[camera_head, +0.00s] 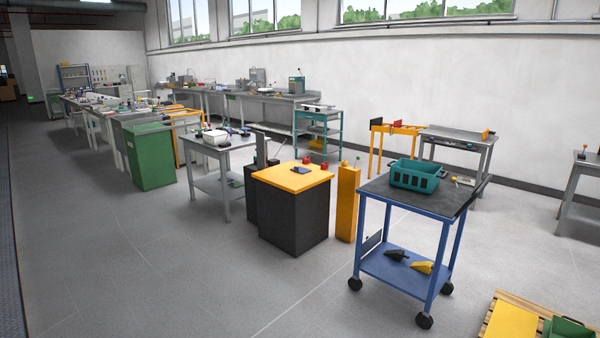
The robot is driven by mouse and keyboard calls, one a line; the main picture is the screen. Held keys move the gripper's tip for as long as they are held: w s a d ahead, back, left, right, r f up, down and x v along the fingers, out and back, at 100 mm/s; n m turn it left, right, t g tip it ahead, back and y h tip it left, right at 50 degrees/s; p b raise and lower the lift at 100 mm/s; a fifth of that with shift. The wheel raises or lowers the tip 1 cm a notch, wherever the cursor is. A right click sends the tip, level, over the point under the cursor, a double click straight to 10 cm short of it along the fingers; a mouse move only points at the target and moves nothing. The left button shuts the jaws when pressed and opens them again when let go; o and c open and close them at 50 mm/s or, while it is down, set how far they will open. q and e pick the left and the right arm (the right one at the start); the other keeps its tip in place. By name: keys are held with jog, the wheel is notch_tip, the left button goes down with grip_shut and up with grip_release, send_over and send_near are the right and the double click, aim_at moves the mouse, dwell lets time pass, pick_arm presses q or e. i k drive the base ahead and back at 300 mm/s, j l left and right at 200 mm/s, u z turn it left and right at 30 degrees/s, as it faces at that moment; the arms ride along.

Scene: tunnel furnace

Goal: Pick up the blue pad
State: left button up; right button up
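A small, flat, dark blue item (301,170), which looks like the blue pad, lies on the orange top (280,181) of a black cabinet in the middle of the head view. It is too small to make out in detail. Two red knobs or buttons stand close behind it on the same top. Neither of my grippers shows in this view.
A blue wheeled cart (402,272) with a teal basket (415,177) stands right of the cabinet. An orange post (347,203) stands between them. A grey table (217,146) is behind on the left. A pallet (512,318) lies at bottom right. The left floor is clear.

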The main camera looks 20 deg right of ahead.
aim_at(298, 169)
jog(key=i, duration=3.1)
jog(key=i+j, duration=0.1)
jog(key=i, duration=0.6)
jog(key=i+j+z, duration=0.1)
jog(key=i, duration=0.55)
jog(key=i+j, duration=0.2)
jog(key=i, duration=0.5)
